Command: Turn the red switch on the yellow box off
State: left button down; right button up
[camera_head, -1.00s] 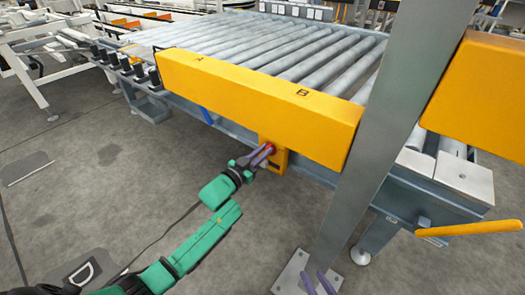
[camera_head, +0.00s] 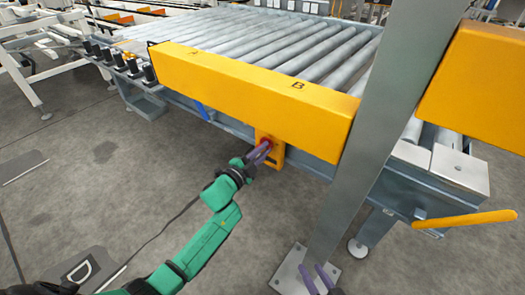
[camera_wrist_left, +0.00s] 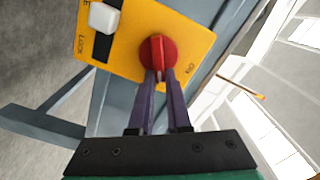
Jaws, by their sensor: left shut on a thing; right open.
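The yellow box (camera_head: 276,157) is mounted low on the side of the roller conveyor, and it also shows in the left wrist view (camera_wrist_left: 125,28). Its red switch (camera_wrist_left: 158,52) is a round knob with a raised grip; the word "ON" is printed to its right. My left gripper (camera_wrist_left: 160,76) is shut on the red switch, with its two purple fingers on either side of the grip. In the head view my left gripper (camera_head: 263,150) partly hides the switch. My right gripper (camera_head: 320,279) is open and empty at the bottom, in front of the metal post's foot.
A grey metal post (camera_head: 385,130) stands right of the box. A long yellow beam (camera_head: 250,90) marked "B" overhangs it. A yellow handle (camera_head: 470,219) sticks out at right. A white slider (camera_wrist_left: 103,17) sits beside the switch. The floor at left is mostly clear.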

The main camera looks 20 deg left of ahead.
pick_arm(q)
jog(key=m+b, duration=0.1)
jog(key=m, duration=0.2)
jog(key=f+m+b, duration=0.1)
jog(key=m, duration=0.2)
jog(key=shift+s+d+f+b, duration=0.1)
jog(key=shift+d+f+b, duration=0.05)
jog(key=shift+b, duration=0.15)
pick_arm(e)
notch_tip(320, 180, down, 4)
jog(key=shift+a+r+t, duration=0.15)
jog(key=shift+r+t, duration=0.05)
jog(key=shift+t, duration=0.1)
pick_arm(q)
jog(key=c, duration=0.9)
grip_release()
jog(key=p+v, duration=0.3)
jog(key=v, duration=1.1)
jog(key=shift+s, duration=0.25)
pick_arm(e)
jog(key=shift+g, duration=0.4)
notch_tip(320, 180, up, 4)
